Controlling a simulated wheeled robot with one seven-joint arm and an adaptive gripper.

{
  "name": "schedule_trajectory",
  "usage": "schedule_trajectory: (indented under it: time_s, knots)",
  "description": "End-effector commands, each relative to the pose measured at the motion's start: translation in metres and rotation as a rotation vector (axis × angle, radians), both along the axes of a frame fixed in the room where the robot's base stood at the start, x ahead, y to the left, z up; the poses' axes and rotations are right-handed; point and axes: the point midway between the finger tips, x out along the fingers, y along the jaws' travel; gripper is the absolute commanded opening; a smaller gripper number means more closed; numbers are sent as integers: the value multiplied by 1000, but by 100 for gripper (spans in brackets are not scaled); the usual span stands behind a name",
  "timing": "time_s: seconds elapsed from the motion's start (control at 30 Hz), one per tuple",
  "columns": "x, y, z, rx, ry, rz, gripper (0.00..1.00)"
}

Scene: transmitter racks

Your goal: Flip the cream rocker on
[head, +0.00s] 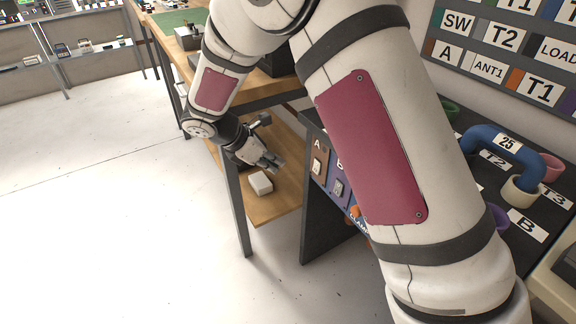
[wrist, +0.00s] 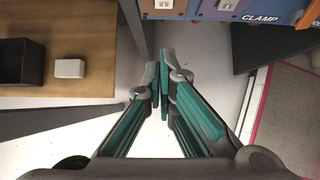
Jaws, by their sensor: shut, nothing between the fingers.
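In the wrist view two pale rockers, one (wrist: 163,4) at left and one (wrist: 227,4) at right, are cut by the top edge. My gripper (head: 274,162) is shut and empty, left of the panel and apart from it. Its fingertips (wrist: 166,56) point toward the panel, below the rockers in the wrist view.
A blue plate marked CLAMP (wrist: 262,14) with an orange knob (wrist: 310,14) sits right of the rockers. A wooden shelf (head: 285,200) holds a small white box (head: 260,183). A table leg (head: 236,205) stands near my gripper. Open floor (head: 120,210) lies left.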

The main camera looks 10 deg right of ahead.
Motion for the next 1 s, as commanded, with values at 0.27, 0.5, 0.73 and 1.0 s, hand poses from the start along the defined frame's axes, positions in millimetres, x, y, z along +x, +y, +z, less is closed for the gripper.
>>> schedule_trajectory:
  time_s: [0.27,0.5,0.73,1.0]
  knots:
    - [9,-31,-42,-1,3,-4,0]
    - [18,-59,-76,-1,2,-4,0]
    - [27,-85,-76,0,0,-3,0]
    - [29,-91,-76,1,1,-1,0]
